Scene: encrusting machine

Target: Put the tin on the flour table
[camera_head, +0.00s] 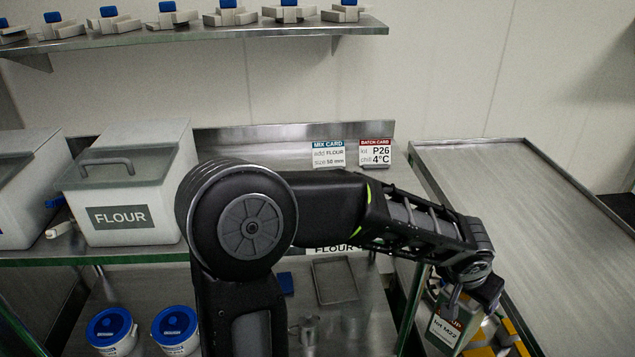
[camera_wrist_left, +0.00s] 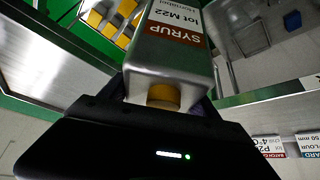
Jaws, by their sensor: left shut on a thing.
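My left gripper (camera_head: 470,296) is shut on the syrup tin (camera_head: 446,325), a grey tin with a label reading lot M22. In the left wrist view the tin (camera_wrist_left: 175,62) shows its SYRUP label and yellow cap, with the cap end towards the gripper. In the head view the tin hangs below the gripper, right of the flour table's (camera_head: 130,256) right end and low, beside the green post. My left arm crosses in front of the flour table and hides part of its top and its FLOUR label. My right gripper is not in view.
A grey FLOUR bin (camera_head: 123,185) stands on the table's left part. A mix card (camera_head: 328,154) and a batch card (camera_head: 375,153) stand at the back. Another steel table (camera_head: 540,215) is at right, bare. Yellow-topped items (camera_head: 510,335) lie low beside the tin. Blue-lidded tubs (camera_head: 175,325) sit below.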

